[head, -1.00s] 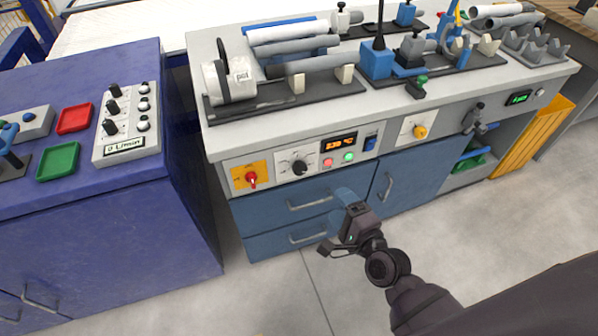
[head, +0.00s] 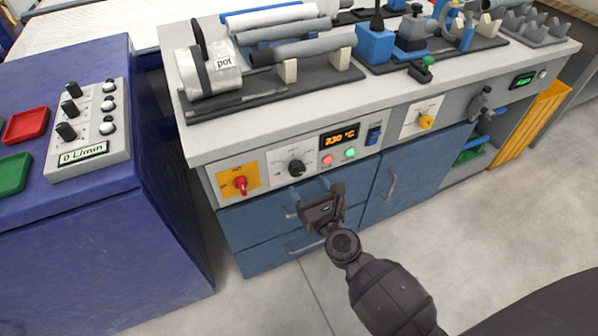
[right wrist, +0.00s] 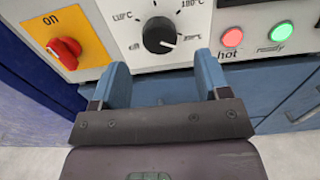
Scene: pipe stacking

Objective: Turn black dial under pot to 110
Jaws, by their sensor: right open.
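The black dial (head: 296,168) is on the front panel below the pot (head: 213,75), left of an orange display that seems to read 230 °C. In the right wrist view the dial (right wrist: 160,35) sits on a white plate with temperature marks, some too small to read. Its white pointer mark is toward the lower right. My right gripper (head: 318,197) is in front of the drawers, below and slightly right of the dial. In the right wrist view its blue fingers (right wrist: 160,72) are apart and empty, pointing at the panel below the dial, not touching it. My left gripper is not in view.
A red switch (head: 240,183) on a yellow plate is left of the dial. Red and green lamps (head: 338,157) and a blue rocker switch (head: 373,135) are right of it. Drawer handles stick out below. The counter edge overhangs the panel.

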